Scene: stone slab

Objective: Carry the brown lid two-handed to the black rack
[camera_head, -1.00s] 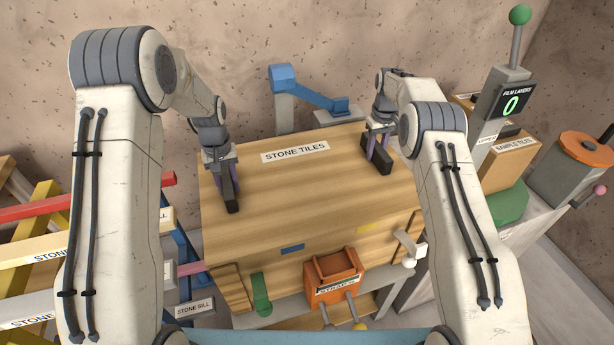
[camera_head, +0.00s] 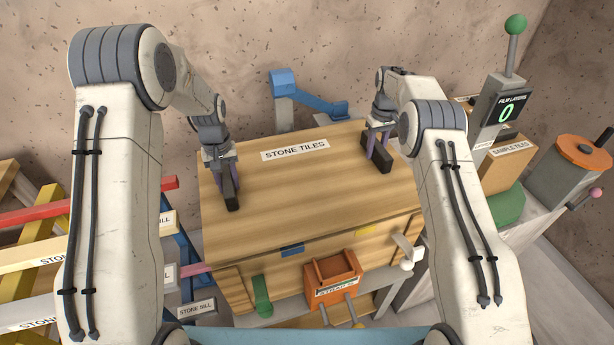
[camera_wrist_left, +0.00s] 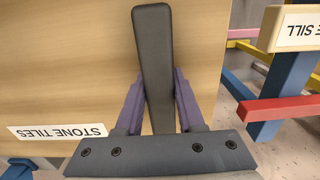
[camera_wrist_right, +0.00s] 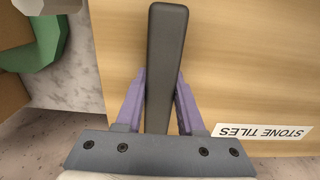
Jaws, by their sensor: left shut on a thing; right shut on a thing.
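The brown wooden lid (camera_head: 300,185), labelled STONE TILES, lies over a wooden crate (camera_head: 335,252) and has a dark handle near each side. My left gripper (camera_head: 229,185) is shut on the left handle, which also shows between its purple fingers in the left wrist view (camera_wrist_left: 153,60). My right gripper (camera_head: 379,145) is shut on the right handle, which shows between its fingers in the right wrist view (camera_wrist_right: 165,50). I cannot tell whether the lid is clear of the crate. I cannot make out a black rack.
An orange strap box (camera_head: 333,275) and a green latch (camera_head: 262,295) are at the crate's front. A blue-armed device (camera_head: 310,95) stands behind. Coloured bars and a STONE SILL sign (camera_head: 196,308) are at left. A counter display (camera_head: 506,108) and sample tiles box (camera_head: 508,165) are at right.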

